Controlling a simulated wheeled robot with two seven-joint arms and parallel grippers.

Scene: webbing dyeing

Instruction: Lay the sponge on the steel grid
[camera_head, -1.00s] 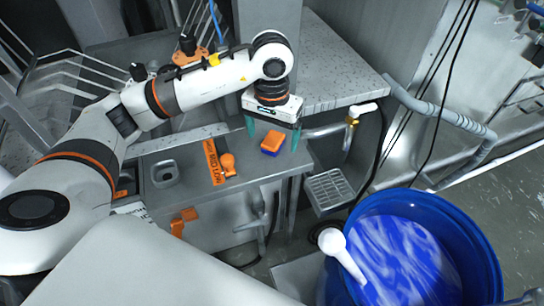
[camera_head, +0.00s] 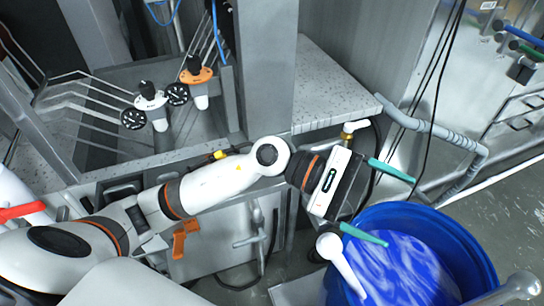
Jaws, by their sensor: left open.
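My left gripper (camera_head: 402,212) reaches in from the left and is turned to the right. The steel grid does not show clearly either; my gripper body covers the area below the brass tap. My right gripper is not in view.
A blue tub (camera_head: 470,250) of blue liquid stands at lower right, with a white ladle (camera_head: 343,262) at its left edge. A brass tap (camera_head: 347,137) and grey hose (camera_head: 440,130) are behind my gripper. A speckled counter (camera_head: 335,85) and gauges (camera_head: 150,97) lie farther back.

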